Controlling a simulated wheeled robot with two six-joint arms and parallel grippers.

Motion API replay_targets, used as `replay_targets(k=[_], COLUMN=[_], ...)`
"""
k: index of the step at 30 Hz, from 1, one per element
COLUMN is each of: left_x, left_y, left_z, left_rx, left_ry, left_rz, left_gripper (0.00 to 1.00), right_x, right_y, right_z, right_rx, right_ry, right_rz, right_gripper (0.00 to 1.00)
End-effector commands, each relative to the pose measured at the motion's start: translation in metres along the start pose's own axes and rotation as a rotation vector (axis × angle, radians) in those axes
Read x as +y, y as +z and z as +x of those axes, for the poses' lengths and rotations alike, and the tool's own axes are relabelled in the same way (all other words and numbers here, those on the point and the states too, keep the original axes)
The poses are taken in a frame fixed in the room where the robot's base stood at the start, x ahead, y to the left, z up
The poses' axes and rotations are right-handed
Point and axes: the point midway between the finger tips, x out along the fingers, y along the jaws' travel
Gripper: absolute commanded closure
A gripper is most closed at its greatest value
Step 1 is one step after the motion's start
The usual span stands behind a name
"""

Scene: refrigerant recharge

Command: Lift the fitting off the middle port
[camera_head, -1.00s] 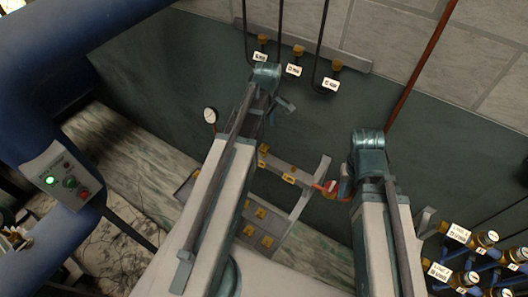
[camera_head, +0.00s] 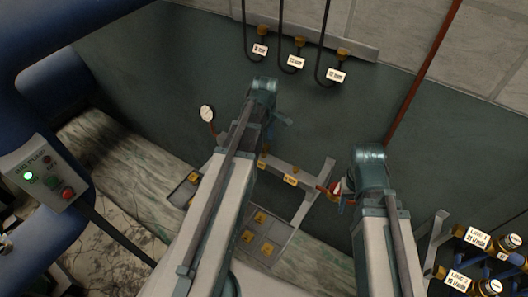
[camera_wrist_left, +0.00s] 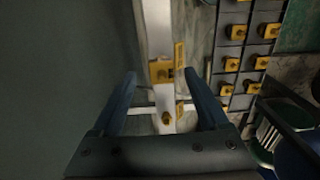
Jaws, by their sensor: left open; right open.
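A grey rail (camera_head: 315,178) stands below the wall and carries brass fittings and small yellow tags. In the left wrist view the rail runs up the picture with one brass fitting (camera_wrist_left: 160,71) between my left fingertips and another (camera_wrist_left: 168,118) nearer the palm. I cannot tell for sure which sits on the middle port. My left gripper (camera_wrist_left: 160,75) is open around the rail's line of sight; contact cannot be seen. In the head view the left wrist hides part of the rail. My right gripper (camera_head: 334,190) is open near the rail's right end, beside a small red part (camera_head: 335,187).
A tray of brass pieces (camera_head: 268,236) lies below the rail. Three black hoses with labelled brass ends (camera_head: 298,44) hang on the wall. A round gauge (camera_head: 207,113) is left of my left arm. A button box (camera_head: 45,173) is at left; labelled valves (camera_head: 478,238) are at lower right.

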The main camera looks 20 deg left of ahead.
Motion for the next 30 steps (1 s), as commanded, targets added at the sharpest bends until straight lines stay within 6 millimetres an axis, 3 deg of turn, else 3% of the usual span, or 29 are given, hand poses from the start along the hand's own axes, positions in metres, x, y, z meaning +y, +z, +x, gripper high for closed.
replay_targets(k=[1,6,16,27,29,30], left_x=[-0.002,-0.002,-0.002,-0.002,-0.002,-0.002], left_y=[-0.002,-0.003,-0.003,-0.002,-0.002,-0.002], left_z=[0.013,0.032,0.033,0.033,0.033,0.033], left_rx=[0.000,0.000,0.000,0.000,0.000,0.000], left_ry=[0.000,0.000,0.000,0.000,0.000,0.000], left_rz=[-0.001,-0.001,0.000,0.000,0.000,0.000], left_gripper=[0.22,0.22,0.24,0.91,1.00,1.00], right_x=[-0.001,-0.003,-0.003,-0.003,-0.003,-0.003], right_y=[-0.001,-0.002,-0.002,-0.002,-0.002,-0.002], right_z=[0.013,0.032,0.033,0.033,0.033,0.033], right_rx=[0.000,0.000,0.000,0.000,0.000,0.000], right_ry=[0.000,0.000,0.000,0.000,0.000,0.000], right_rz=[0.000,0.001,0.001,0.001,0.001,0.001], right_gripper=[0.50,0.50,0.50,0.50,0.50,0.50])
